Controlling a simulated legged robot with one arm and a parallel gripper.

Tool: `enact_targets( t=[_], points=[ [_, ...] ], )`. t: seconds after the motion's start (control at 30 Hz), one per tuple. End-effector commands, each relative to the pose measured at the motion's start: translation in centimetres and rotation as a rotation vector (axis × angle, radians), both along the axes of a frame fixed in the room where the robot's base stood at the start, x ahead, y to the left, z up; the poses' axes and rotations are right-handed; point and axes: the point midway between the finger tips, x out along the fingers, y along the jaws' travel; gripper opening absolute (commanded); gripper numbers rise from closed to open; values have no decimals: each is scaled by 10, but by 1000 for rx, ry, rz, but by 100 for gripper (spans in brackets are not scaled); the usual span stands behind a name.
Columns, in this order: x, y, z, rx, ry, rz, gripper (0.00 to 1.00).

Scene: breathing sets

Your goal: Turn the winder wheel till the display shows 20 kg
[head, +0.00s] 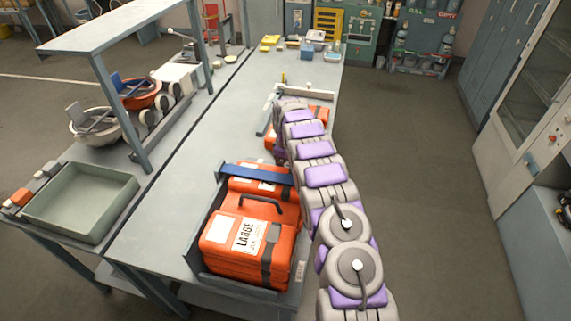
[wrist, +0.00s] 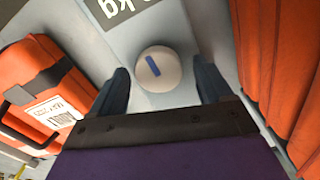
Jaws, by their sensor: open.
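In the wrist view a round pale knob (wrist: 158,69) with a blue bar across its face, apparently the winder wheel, sits on a grey surface. Beside it at the top edge is a dark panel (wrist: 122,10) with upside-down white characters reading "kg"; any number is cut off. My gripper (wrist: 161,72) is open, one dark finger on each side of the knob. Gaps show between the fingers and the knob, and nothing is held. In the head view my arm reaches over the bench, and the gripper and knob cannot be made out there.
Orange cases flank the gripper in the wrist view, one at left (wrist: 40,95) and one at right (wrist: 285,60). A large orange case (head: 235,255) stands in a rack on the bench (head: 175,190). Open floor (head: 440,200) lies to the right.

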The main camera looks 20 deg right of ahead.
Motion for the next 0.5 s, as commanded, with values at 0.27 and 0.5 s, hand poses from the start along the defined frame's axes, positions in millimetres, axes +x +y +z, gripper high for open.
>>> enact_targets(
  t=[0.27, 0.5],
  points=[
    [0, 0, 0, 0, 0, 0, 65],
    [0, 0, 0, -1, -1, 0, 42]
  ],
)
